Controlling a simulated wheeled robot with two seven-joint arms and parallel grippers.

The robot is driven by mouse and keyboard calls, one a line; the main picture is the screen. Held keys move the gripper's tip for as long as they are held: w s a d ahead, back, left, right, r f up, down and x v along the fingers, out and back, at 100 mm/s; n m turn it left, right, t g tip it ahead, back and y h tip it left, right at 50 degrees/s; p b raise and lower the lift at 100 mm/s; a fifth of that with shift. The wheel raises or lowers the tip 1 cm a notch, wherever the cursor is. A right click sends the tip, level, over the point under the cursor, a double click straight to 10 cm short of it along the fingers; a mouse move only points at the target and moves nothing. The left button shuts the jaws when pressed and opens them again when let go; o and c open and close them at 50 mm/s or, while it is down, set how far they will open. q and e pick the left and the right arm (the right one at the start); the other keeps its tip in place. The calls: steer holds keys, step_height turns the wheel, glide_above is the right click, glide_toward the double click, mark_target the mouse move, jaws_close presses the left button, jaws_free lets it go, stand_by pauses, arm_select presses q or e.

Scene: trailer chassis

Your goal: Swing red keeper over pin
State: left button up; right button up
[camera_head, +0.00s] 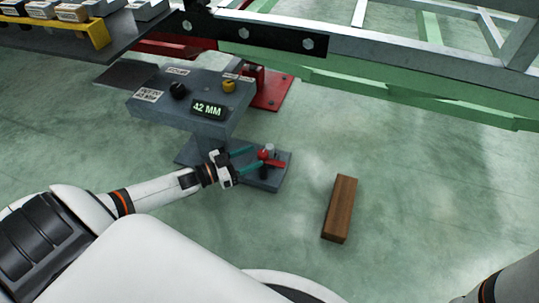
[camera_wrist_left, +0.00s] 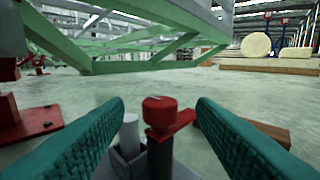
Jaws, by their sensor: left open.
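The red keeper (camera_head: 276,162) sits on a small grey base plate (camera_head: 270,183) at the foot of the console. In the left wrist view, the keeper (camera_wrist_left: 161,113) has a round red knob and a flat arm pointing right, away from the grey pin (camera_wrist_left: 130,132). The pin stands upright just left of the knob. My left gripper (camera_head: 257,159) is open, its teal fingers pointing at the keeper. In the left wrist view, the knob and pin lie between the fingertips, with gaps on both sides; contact is not visible. My right gripper is out of view.
A grey console (camera_head: 190,103) with a "42 MM" display and knobs stands just behind the left gripper. A wooden block (camera_head: 339,208) lies on the floor to the right. The green and grey trailer frame (camera_head: 400,85) crosses above. The floor between is clear.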

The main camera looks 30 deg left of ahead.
mark_target(264, 153)
arm_select(q)
steer(key=b+x, duration=0.2)
steer(key=x, duration=0.2)
steer(key=shift+w+d+f, duration=0.2)
steer(key=shift+w, duration=0.15)
steer(key=shift+b+x, duration=0.35)
steer(key=shift+x, duration=0.4)
steer(key=shift+r, duration=0.2)
jaws_close()
